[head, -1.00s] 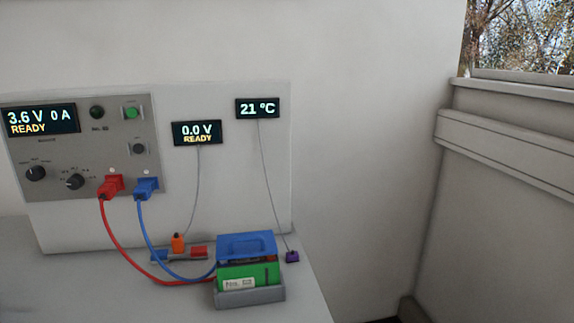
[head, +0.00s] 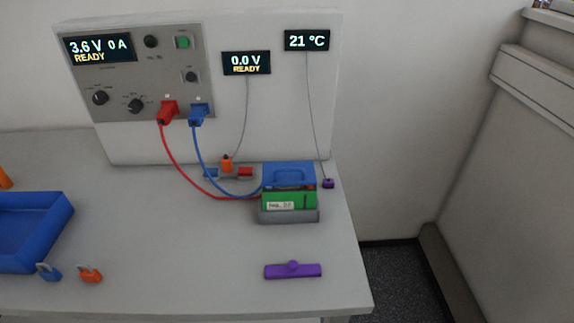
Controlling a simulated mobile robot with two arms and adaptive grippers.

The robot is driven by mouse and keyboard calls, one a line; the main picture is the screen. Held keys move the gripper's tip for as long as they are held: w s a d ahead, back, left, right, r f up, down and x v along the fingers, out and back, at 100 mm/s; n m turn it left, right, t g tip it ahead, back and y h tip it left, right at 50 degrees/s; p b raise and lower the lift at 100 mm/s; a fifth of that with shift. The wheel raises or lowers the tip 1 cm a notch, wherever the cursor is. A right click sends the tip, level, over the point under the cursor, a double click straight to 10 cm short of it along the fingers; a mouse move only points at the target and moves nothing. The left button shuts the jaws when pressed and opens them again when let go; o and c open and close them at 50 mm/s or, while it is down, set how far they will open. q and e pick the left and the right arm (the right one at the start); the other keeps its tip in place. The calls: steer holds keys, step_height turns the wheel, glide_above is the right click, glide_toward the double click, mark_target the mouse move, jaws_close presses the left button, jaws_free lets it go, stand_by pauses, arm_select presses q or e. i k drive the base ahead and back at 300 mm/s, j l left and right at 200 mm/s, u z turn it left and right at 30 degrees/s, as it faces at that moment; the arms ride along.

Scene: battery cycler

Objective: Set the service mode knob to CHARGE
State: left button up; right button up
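The grey cycler panel (head: 125,80) stands at the back left of the bench. It carries two black knobs, a left knob (head: 100,97) and a right knob (head: 135,105), with labels too small to read, so I cannot tell which is the service mode knob or where either points. The panel display (head: 99,49) reads 3.6 V, 0 A, READY. A red plug (head: 168,111) and a blue plug (head: 199,115) sit in the panel, with cables running to the green battery (head: 290,201). Neither gripper is in view.
A blue tray (head: 60,218), a blue padlock (head: 48,271) and an orange padlock (head: 90,274) are at the left. A purple bar (head: 293,270) lies near the front. Displays read 0.0 V READY (head: 246,63) and 21 °C (head: 307,40). The bench middle (head: 170,240) is clear.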

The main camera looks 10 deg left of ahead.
mark_target(100, 98)
steer(key=u, duration=1.35)
